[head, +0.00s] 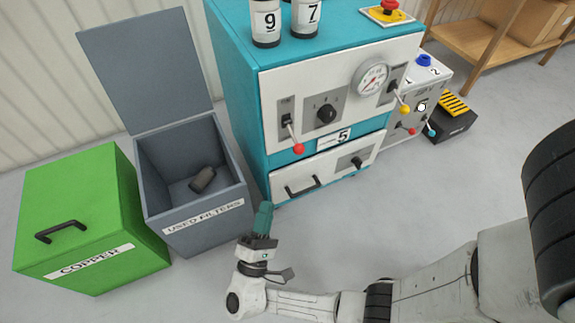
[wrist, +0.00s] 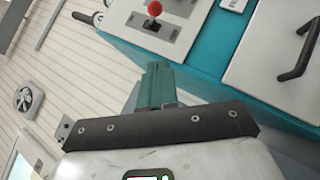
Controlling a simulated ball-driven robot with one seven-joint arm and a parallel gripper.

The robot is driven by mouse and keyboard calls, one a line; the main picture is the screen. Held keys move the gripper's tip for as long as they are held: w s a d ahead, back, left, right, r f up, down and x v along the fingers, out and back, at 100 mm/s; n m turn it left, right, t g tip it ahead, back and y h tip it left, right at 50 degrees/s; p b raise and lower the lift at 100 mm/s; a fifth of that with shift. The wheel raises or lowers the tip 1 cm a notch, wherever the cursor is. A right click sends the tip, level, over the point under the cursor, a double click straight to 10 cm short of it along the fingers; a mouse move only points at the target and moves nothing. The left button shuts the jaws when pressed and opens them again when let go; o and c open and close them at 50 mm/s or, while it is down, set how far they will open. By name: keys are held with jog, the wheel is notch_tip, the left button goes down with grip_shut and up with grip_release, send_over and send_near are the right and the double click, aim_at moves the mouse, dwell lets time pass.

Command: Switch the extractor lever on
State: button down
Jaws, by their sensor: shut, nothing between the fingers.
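The teal and white cabinet (head: 240,110) has a red-knobbed lever (head: 298,147) on its front left panel, knob hanging low. The red knob also shows at the top of the wrist view (wrist: 154,8). A yellow-knobbed lever (head: 404,109) is at the cabinet's front right. Levers with a red knob (head: 411,131) and a cyan knob (head: 432,132) are by the grey box. The lever labels are too small to read, so I cannot tell which is the extractor's. My gripper (head: 264,213) is shut and empty, its teal fingers pointing up, below and left of the red-knobbed lever, apart from it.
A drawer with a black handle (head: 302,188) is low on the cabinet. An open grey used-filters bin (head: 190,226) and a green copper box (head: 95,215) stand left. A wall fan (wrist: 27,98) shows in the wrist view. Floor is clear to the right of my gripper.

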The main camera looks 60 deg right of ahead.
send_near(294, 138)
notch_tip(294, 138, down, 2)
jog(key=w, duration=0.3)
jog(key=shift+s+d+r+b, duration=0.2)
jog(key=shift+s+d+r, duration=0.2)
jog(key=shift+d, duration=0.15)
jog(key=shift+s+d+r+b, duration=0.15)
jog(key=shift+s+d+r, duration=0.2)
jog(key=shift+d, duration=0.25)
jog(key=shift+s+d+r+b, duration=0.2)
jog(key=shift+s+d+r, duration=0.1)
jog(key=shift+d+r, duration=0.2)
jog(key=shift+r+p, duration=0.1)
jog(key=shift+p, duration=0.2)
jog(key=shift+s+r+n+y+p, duration=0.1)
jog(key=shift+r+n+y+p, duration=0.05)
jog(key=shift+n+y+p, duration=0.45)
jog(key=shift+s+a+r+n+t+y+p, duration=0.15)
jog(key=shift+r+n+t+y+p, duration=0.45)
jog(key=shift+p, duration=1)
